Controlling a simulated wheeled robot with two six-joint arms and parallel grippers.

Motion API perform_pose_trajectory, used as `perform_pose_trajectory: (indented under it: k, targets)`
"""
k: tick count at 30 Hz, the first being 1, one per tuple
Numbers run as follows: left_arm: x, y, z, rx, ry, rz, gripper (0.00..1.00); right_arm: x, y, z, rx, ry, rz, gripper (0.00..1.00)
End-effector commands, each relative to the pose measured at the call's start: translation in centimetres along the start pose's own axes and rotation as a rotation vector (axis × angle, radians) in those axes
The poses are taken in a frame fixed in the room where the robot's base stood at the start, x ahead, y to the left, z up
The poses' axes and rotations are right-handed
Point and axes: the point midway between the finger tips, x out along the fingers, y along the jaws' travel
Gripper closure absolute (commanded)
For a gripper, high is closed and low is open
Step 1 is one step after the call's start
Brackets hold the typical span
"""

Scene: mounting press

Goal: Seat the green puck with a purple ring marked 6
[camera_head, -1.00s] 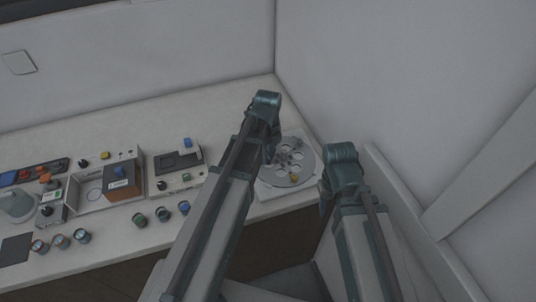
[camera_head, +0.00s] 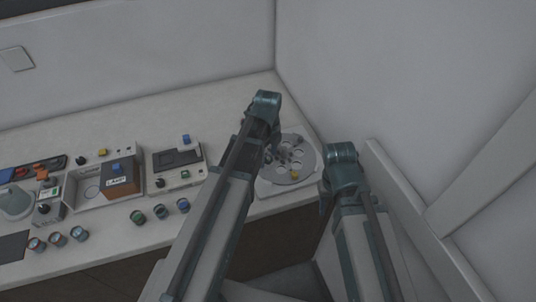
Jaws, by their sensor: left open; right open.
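Several small round pucks stand in two short rows on the counter. The right-hand row has a greenish puck (camera_head: 139,218), a darker puck (camera_head: 160,212) and a bluish puck (camera_head: 183,205). Ring colours and numbers are too small to read, so I cannot tell which is the green one marked 6. My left gripper (camera_head: 273,152) is open over a pale round plate with holes (camera_head: 309,158), partly hidden by its own arm. My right gripper (camera_head: 324,197) is open beside the plate's right side, beyond the counter edge. Both are far from the pucks.
A boxy press unit with an orange-brown labelled block (camera_head: 119,181) stands left of a grey device with a screen (camera_head: 179,162). Another row of pucks (camera_head: 58,240) lies at the front left. A wall panel (camera_head: 405,205) rises close to my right arm.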

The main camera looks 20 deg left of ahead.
Motion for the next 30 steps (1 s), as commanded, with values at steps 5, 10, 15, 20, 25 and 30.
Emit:
perform_pose_trajectory:
  k: [5, 10, 15, 20, 25, 30]
  targets:
    - [-0.1, 0.0, 0.0, 0.0, 0.0, 0.0, 0.3, -0.1, 0.0, 0.0, 0.0, 0.0, 0.0, 0.5]
    - [-0.8, 0.0, 0.0, 0.0, 0.0, 0.0, 0.3, -0.8, 0.1, 0.1, 0.0, 0.0, 0.0, 0.5]
    - [-2.4, 0.0, 0.0, 0.0, 0.0, 0.0, 0.3, -2.4, 0.2, 0.1, 0.0, 0.0, 0.0, 0.5]
    - [-4.7, 0.0, 0.0, 0.0, 0.0, 0.0, 0.3, -4.7, 0.4, 0.3, 0.0, 0.0, 0.0, 0.5]
    - [-7.3, 0.0, 0.0, 0.0, 0.0, 0.0, 0.3, -7.3, 0.7, 0.4, 0.0, 0.0, 0.0, 0.5]
    - [-9.9, 0.0, 0.0, 0.0, 0.0, 0.0, 0.3, -9.8, 0.9, 0.6, -0.001, 0.0, 0.0, 0.5]
